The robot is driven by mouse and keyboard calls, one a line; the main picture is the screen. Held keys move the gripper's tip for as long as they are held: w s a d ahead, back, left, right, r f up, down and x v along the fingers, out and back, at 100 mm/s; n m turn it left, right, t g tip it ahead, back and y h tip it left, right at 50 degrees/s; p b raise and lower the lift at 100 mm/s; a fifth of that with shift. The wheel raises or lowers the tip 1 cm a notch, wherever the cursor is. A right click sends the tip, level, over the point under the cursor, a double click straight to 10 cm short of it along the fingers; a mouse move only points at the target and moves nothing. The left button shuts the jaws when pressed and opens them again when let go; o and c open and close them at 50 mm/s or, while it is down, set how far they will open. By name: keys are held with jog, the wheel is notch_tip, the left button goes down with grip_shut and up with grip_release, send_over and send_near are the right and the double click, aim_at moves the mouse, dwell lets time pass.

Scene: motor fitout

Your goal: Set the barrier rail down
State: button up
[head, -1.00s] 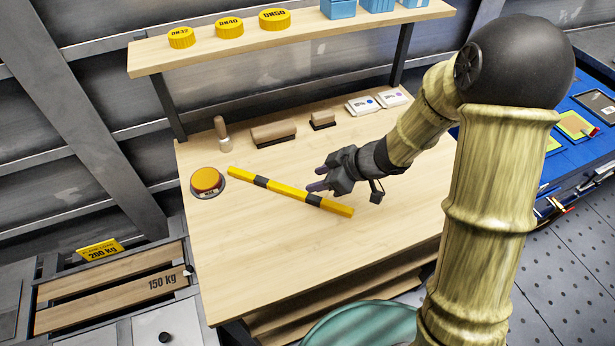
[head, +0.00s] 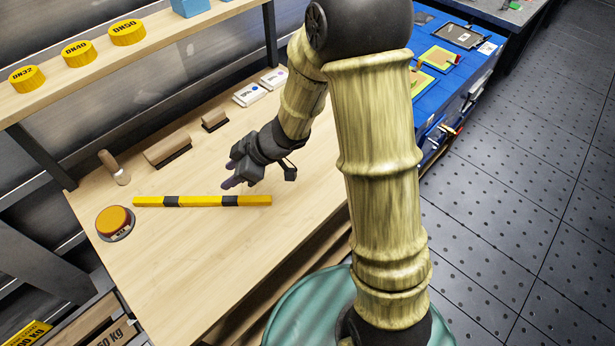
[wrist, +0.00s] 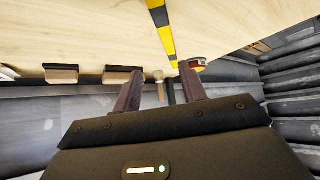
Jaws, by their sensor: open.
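The barrier rail (head: 200,201) is a long yellow bar with black bands. It lies flat on the wooden workbench (head: 190,265), its left end close to the orange round button. It also shows in the wrist view (wrist: 163,30), running beyond the fingers. My gripper (head: 230,174) is above the bench just behind the rail's right half, apart from it. In the wrist view my gripper (wrist: 160,90) has its two fingers spread with nothing between them.
The orange button (head: 115,222) sits at the bench's left. Brushes (head: 168,150) and white boxes (head: 262,88) line the back. A shelf with yellow caps (head: 78,53) hangs above. A blue bench (head: 450,70) stands right. The front of the workbench is clear.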

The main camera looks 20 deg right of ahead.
jog(key=w+d+r+m+t+h, duration=0.1)
jog(key=d+r+m+t+h, duration=0.1)
jog(key=d+m+h, duration=0.3)
jog(key=w+d+r+m+t+h, duration=0.1)
jog(key=d+m+t, duration=0.1)
jog(key=d, duration=0.6)
jog(key=s+d+m+g+h, duration=0.1)
jog(key=s+d+m+g, duration=0.1)
jog(key=s, duration=0.5)
jog(key=s+d+r+m+g+h, duration=0.1)
jog(key=s+d+m+g, duration=0.1)
jog(key=s+d+m, duration=0.2)
jog(key=s+m, duration=0.1)
jog(key=s, duration=0.1)
jog(key=shift+s+d+m, duration=0.3)
jog(key=shift+s+m, duration=0.05)
jog(key=shift+m, duration=0.05)
jog(key=shift+w+r, duration=0.1)
jog(key=shift+c, duration=0.5)
